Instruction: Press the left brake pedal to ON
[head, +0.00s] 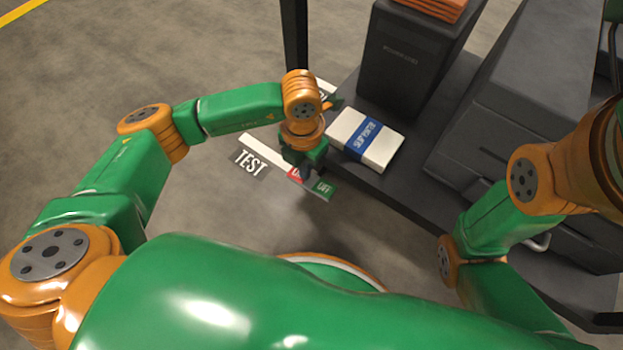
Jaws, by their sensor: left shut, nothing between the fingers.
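My left gripper (306,171) is shut and empty, pointing down over a floor-level strip at the left front corner of the dark stand. Beneath and beside it are a red label (295,174), partly covered, and a green label reading OFF (323,188). A white bar (265,153) runs up to the left from the red label, with a TEST plate (250,162) beside it. The gripper hides part of this spot, so I cannot make out the left brake pedal's shape or its position, nor whether the fingers touch it. My right gripper is out of view.
A white book-like box with a blue band (365,140) lies on the dark platform (405,205) right of the gripper. A dark cabinet (403,60) stands behind it, and a black post (294,45) rises at the back. The grey floor at left is clear.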

